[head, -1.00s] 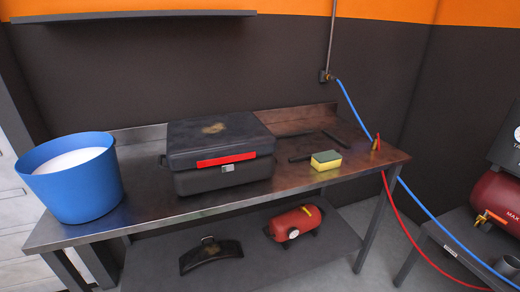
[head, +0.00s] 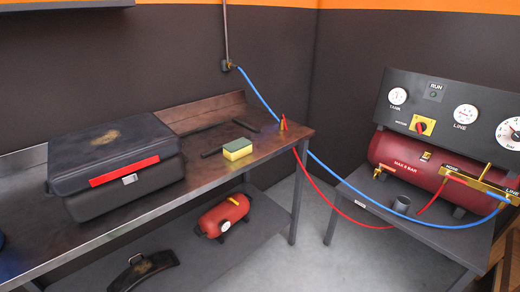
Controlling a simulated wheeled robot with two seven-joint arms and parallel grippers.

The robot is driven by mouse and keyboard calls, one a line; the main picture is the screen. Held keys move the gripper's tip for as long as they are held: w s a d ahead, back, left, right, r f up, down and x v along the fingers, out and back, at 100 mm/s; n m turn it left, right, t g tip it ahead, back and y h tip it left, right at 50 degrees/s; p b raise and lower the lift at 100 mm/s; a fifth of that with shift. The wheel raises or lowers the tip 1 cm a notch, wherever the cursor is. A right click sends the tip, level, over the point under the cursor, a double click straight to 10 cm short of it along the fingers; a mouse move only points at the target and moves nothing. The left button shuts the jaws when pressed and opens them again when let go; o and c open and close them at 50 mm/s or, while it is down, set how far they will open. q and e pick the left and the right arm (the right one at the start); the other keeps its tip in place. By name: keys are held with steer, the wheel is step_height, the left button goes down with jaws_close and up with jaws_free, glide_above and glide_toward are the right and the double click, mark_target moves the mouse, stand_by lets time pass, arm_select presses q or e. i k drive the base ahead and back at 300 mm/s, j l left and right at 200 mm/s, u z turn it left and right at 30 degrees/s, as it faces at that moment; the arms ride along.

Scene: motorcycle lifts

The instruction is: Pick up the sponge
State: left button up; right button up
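The sponge (head: 237,150) is a small yellow block with a dark green top. It lies on the metal workbench (head: 215,181), near the front edge and toward the right end. Neither of my grippers shows in the head view. Nothing touches the sponge from above.
A black toolbox (head: 115,168) with a red handle stands left of the sponge. Dark tools (head: 228,138) lie behind it. A red compressor (head: 420,165) with gauges stands on a right-hand table (head: 400,232). Blue and red hoses hang across the gap. A small red tank (head: 222,216) sits on the lower shelf.

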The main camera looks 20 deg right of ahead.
mark_target(236, 150)
steer(key=i+l, duration=0.65)
steer(key=i+l+u, duration=0.1)
steer(key=i+l, duration=0.5)
steer(key=l, duration=0.2)
